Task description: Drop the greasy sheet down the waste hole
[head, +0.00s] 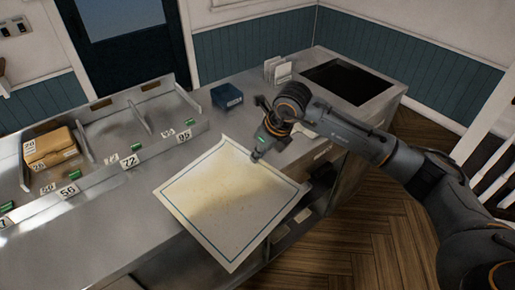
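The greasy sheet (228,205), pale with a thin blue border and yellowish stains, lies in the middle of the head view. It lies over the steel counter, and its near corner reaches past the counter's front edge. My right gripper (258,156) points down at the sheet's upper right edge. Its fingertips look close to or touching the sheet; their small size hides whether they pinch it. A dark rectangular opening or panel (350,81) is set in the counter's far right end; I cannot tell for sure that it is the waste hole. My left gripper is not in view.
A blue box (227,97) and a white upright rack (277,70) stand at the counter's back. Numbered steel compartments (110,130) run along the left, one with brown boxes (50,145). Open shelving (322,178) lies below the counter. Wooden floor (345,235) is clear at right.

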